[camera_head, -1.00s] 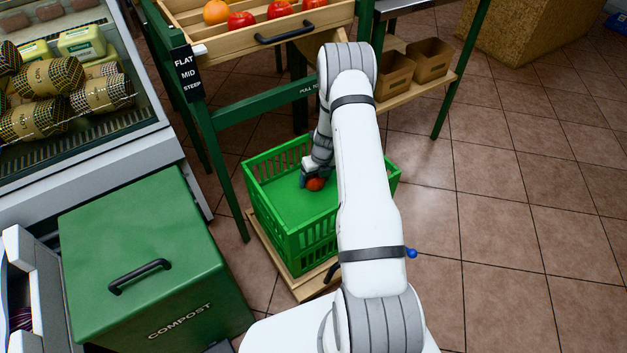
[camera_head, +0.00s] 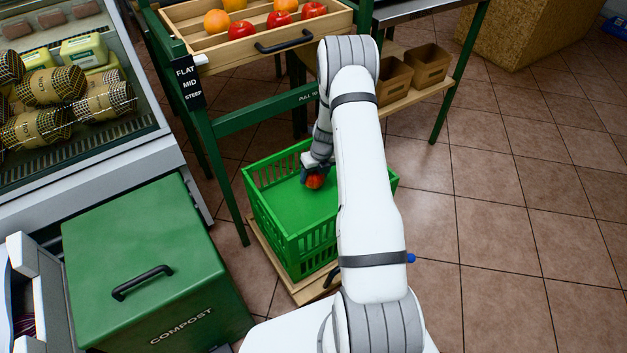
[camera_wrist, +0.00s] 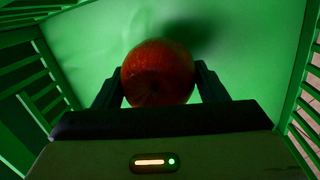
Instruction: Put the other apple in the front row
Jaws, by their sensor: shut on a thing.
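A red apple (camera_wrist: 158,73) is between the two fingers of my gripper (camera_wrist: 160,88) in the wrist view. My gripper is shut on it. In the head view the apple (camera_head: 314,181) and my gripper (camera_head: 313,174) are inside the green crate (camera_head: 290,245), near its back; the apple's height above the crate floor is hard to judge. My arm hides part of the crate's right side.
A green stand (camera_head: 205,130) carries the display tray, which has a black handle (camera_head: 283,41) on its front. A green compost bin (camera_head: 150,260) stands at the left front. Brown boxes (camera_head: 428,65) sit on a shelf at the right. The floor at the right is clear.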

